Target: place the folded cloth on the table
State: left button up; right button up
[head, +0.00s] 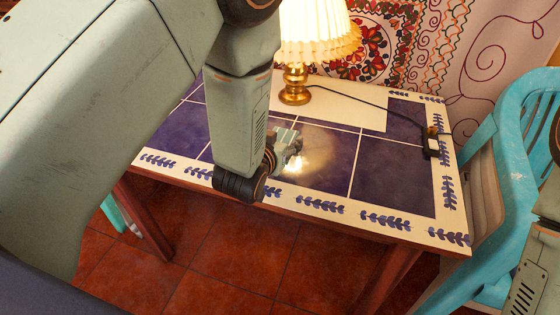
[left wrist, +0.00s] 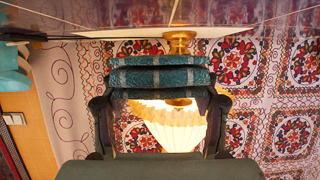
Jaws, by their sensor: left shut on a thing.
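The folded cloth (left wrist: 160,78) is teal with pale bands and lies in layers across the jaws in the left wrist view. My left gripper (left wrist: 158,105) is shut on it, with a dark finger at each side. In the head view my left gripper (head: 285,150) is over the near middle part of the table (head: 385,175), largely behind my own arm. The table has dark blue tiles and a cream border with blue leaves. I cannot tell the gap between cloth and tabletop. My right gripper is not in view.
A lit lamp (head: 296,85) with a brass base and pleated shade stands at the table's back. Its black cord runs right to a small dark box (head: 431,142). A turquoise chair (head: 510,130) stands at the right. The tabletop's right half is mostly clear.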

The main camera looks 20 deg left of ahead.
pick_arm(q)
jog(key=f+b, duration=0.1)
jog(key=f, duration=0.1)
jog(key=shift+a+f+b, duration=0.25)
jog(key=shift+f+b, duration=0.05)
jog(key=shift+b, duration=0.05)
jog(key=shift+s+f, duration=0.1)
jog(key=shift+s, duration=0.15)
jog(key=shift+f+b, duration=0.2)
jog(key=shift+b, duration=0.2)
jog(key=f+b, duration=0.2)
jog(key=shift+w+f, duration=0.2)
jog(key=shift+f, duration=0.2)
jog(key=shift+s+f+b, duration=0.1)
jog(key=shift+f+b, duration=0.2)
jog(key=shift+b, duration=0.25)
jog(key=shift+r, duration=0.1)
jog(key=shift+d, duration=0.1)
